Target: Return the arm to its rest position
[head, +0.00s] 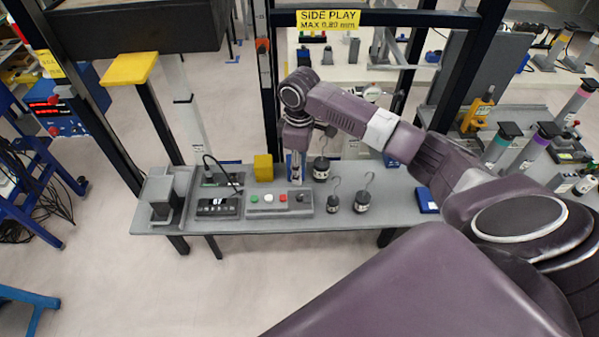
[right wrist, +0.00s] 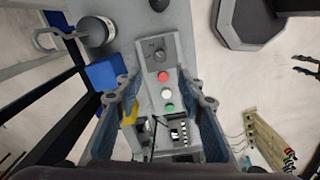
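My right arm reaches over the grey table (head: 290,224) in the head view. Its gripper (head: 296,176) points down just behind the button box (head: 281,209). In the right wrist view the fingers of the right gripper (right wrist: 167,92) stand well apart with nothing held between them. The button box (right wrist: 158,48) shows below and between them, with red, white and green buttons and a dark knob. My left gripper (right wrist: 305,65) appears at the right edge of the right wrist view, its dark fingertips apart; it is outside the head view.
Hooked weights (head: 362,201) stand right of the button box, one close to my right gripper. Dark frame posts (head: 268,90) rise behind. Open floor (head: 240,285) lies in front.

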